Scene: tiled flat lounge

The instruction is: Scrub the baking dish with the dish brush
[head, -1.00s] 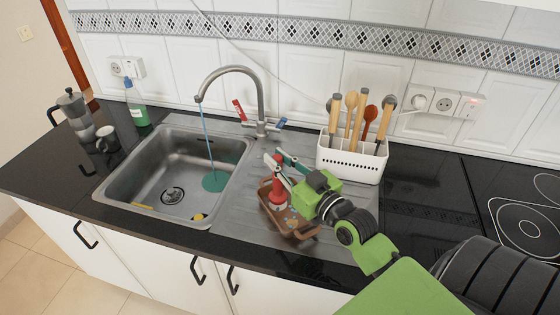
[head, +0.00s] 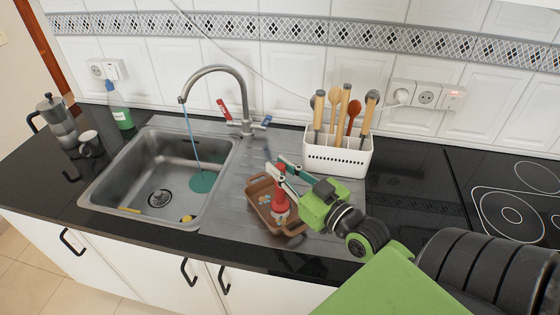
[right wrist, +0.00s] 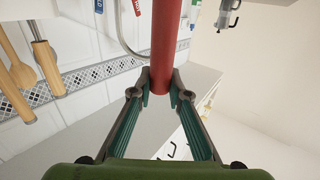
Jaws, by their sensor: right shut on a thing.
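The brown baking dish (head: 259,205) lies on the steel drainboard right of the sink basin. The dish brush has a red handle (head: 279,187) and stands upright with its head down inside the dish, toward the right part. Small pale spots show at the foot of the brush; I cannot tell exactly what they are. My right gripper (head: 283,176) is shut on the red handle above the dish. In the right wrist view the handle (right wrist: 165,45) stands between the fingertips (right wrist: 160,82). The bristles are not clearly seen. My left gripper is out of view.
The sink basin (head: 125,180) is at the left, with water running from the tap (head: 215,69). A white utensil rack (head: 338,160) stands behind my right gripper. A green soap bottle (head: 121,117), cup (head: 90,144) and moka pot (head: 58,121) are far left. The hob (head: 510,211) is right.

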